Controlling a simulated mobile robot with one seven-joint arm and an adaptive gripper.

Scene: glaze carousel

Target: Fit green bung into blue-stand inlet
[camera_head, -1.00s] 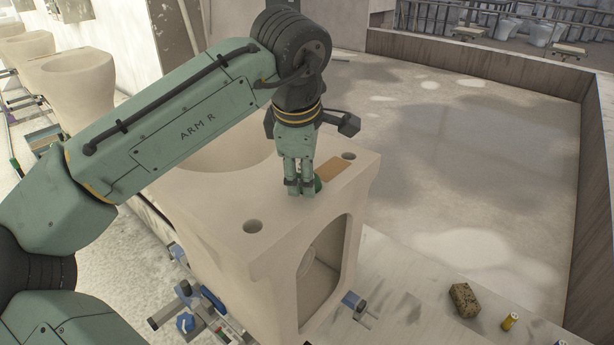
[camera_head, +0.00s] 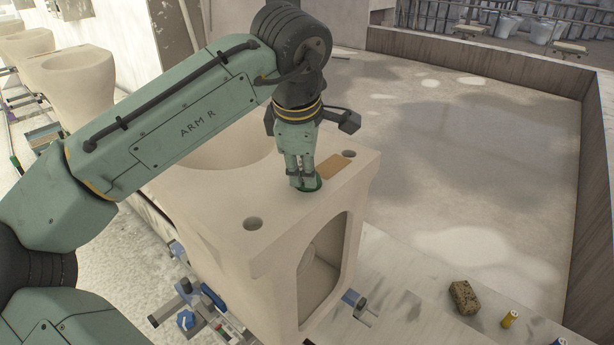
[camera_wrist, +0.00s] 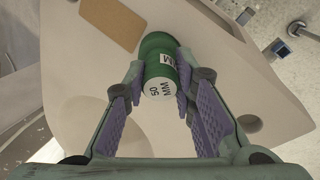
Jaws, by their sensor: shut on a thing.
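The green bung (camera_wrist: 157,50), with white "50 MM" labels, is between the purple pads of my gripper (camera_wrist: 160,88), which is shut on it. In the head view my gripper (camera_head: 303,187) is at the top rear deck of a cream ceramic bowl piece (camera_head: 205,205). The bung (camera_head: 314,184) shows as a green rim at the fingertips, against or just above the deck, between two small holes. The inlet itself is hidden by the bung and fingers; I cannot tell how far the bung is in. Blue stand fittings (camera_head: 186,320) show beneath the piece.
A tan patch (camera_head: 334,165) lies on the deck beside my gripper. One deck hole (camera_head: 253,224) is open in front. A speckled sponge-like block (camera_head: 464,298) and a yellow cylinder (camera_head: 509,319) lie at lower right. Other bowl pieces (camera_head: 80,85) stand at upper left.

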